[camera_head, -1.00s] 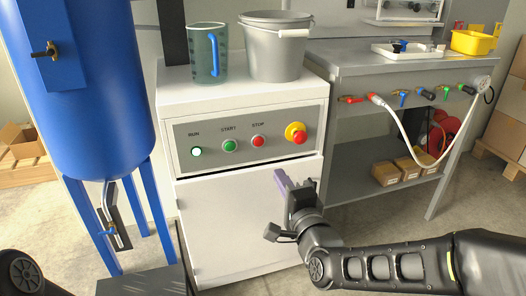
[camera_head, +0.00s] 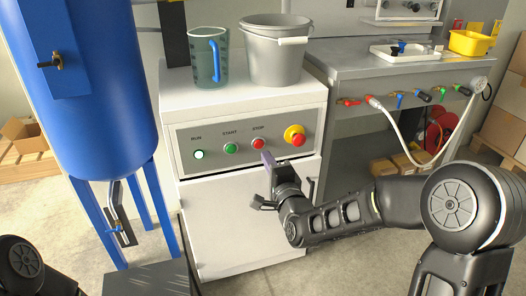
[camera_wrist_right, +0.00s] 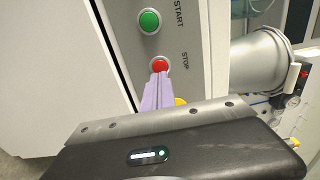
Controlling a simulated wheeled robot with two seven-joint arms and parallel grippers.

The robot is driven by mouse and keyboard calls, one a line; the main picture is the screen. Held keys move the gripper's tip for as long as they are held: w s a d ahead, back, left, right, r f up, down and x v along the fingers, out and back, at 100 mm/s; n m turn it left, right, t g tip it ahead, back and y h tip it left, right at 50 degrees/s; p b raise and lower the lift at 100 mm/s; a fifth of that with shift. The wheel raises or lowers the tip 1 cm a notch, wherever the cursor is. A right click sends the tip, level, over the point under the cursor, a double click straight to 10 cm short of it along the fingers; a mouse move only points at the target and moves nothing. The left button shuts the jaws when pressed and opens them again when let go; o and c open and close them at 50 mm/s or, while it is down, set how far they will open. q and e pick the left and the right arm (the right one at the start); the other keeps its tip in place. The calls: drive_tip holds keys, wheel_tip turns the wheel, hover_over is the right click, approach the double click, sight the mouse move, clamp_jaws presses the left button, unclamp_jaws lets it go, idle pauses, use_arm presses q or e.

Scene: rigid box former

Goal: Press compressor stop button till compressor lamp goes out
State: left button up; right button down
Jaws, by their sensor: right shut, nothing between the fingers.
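The compressor cabinet (camera_head: 245,215) is white with a grey control panel. Its RUN lamp (camera_head: 199,155) glows bright green-white. Beside it are the green START button (camera_head: 230,148) and the red STOP button (camera_head: 258,143). My right gripper (camera_head: 266,158) is shut and empty, its purple fingers just below the STOP button. In the right wrist view the fingertips (camera_wrist_right: 159,76) overlap the lower edge of the STOP button (camera_wrist_right: 160,64); I cannot tell whether they touch it. My left gripper is not in view; only part of my left arm shows at the lower left.
A red emergency knob on a yellow base (camera_head: 295,135) sits right of STOP. A clear jug (camera_head: 204,70) and a grey bucket (camera_head: 268,60) stand on the cabinet. A blue tank (camera_head: 100,110) is at left, a grey workbench (camera_head: 340,72) at right.

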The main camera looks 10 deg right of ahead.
sight(260, 143)
drive_tip(key=shift+w+a+b, duration=0.15)
drive_tip(key=shift+w+b, duration=0.15)
drive_tip(key=shift+w, duration=1.9)
drive_tip(key=shift+w+f+b, duration=0.15)
drive_tip(key=shift+w+b, duration=0.3)
drive_tip(key=shift+b, duration=0.2)
drive_tip(key=shift+w+r+b, duration=0.15)
drive_tip(key=shift+r+b, duration=0.1)
drive_tip(key=shift+b, duration=0.05)
drive_tip(key=shift+r, duration=0.25)
